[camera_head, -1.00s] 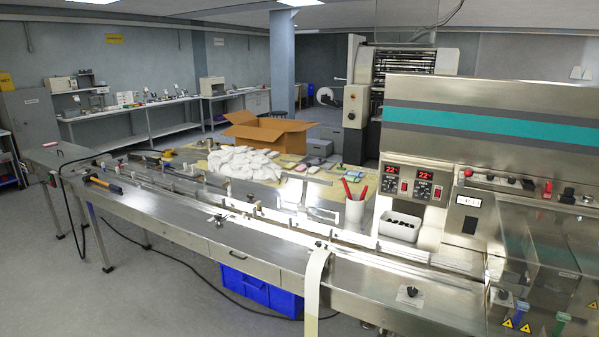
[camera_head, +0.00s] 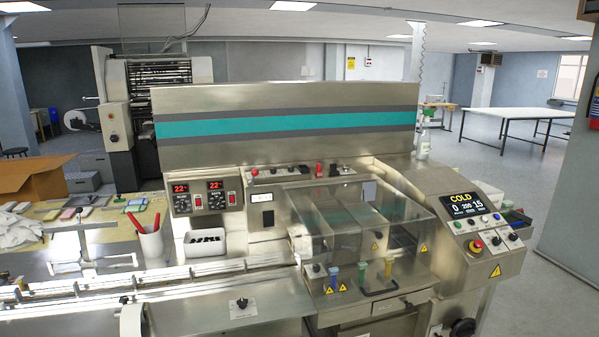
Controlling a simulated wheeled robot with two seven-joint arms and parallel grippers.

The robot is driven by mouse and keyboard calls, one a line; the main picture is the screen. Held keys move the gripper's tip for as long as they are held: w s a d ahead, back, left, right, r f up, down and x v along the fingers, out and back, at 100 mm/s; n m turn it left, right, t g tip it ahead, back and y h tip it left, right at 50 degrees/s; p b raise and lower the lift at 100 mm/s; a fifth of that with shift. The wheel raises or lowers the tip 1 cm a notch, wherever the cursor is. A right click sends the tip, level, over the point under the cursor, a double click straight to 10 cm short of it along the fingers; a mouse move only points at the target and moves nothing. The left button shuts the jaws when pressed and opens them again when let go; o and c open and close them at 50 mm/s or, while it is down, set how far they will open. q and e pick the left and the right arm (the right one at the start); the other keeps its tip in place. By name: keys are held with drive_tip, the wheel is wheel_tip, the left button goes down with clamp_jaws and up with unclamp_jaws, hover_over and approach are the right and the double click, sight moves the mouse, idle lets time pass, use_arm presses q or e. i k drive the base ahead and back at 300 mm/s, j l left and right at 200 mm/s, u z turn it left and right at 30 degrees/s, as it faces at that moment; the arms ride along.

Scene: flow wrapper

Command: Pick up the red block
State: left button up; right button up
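I cannot make out a clear red block. Several small coloured flat blocks (camera_head: 100,203) lie on the worktable at the left, behind the conveyor; they are too small to tell their colours surely. Red sticks stand in a white cup (camera_head: 151,247) at the left. Small red knobs and switches sit on the flow wrapper (camera_head: 285,100). Neither of my grippers is in view.
The wrapper's steel body with clear covers (camera_head: 345,215) fills the middle. A control panel (camera_head: 467,215) stands at the right. A cardboard box (camera_head: 35,178) and white cloths (camera_head: 15,232) are at the left. A white table (camera_head: 515,112) stands at the back right.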

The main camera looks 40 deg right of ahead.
sight(318, 172)
drive_tip(key=i+j+z, duration=0.1)
drive_tip(key=z, duration=0.25)
drive_tip(key=i+j+z, duration=0.1)
drive_tip(key=z, duration=0.25)
drive_tip(key=j+z, duration=0.2)
drive_tip(key=z, duration=0.15)
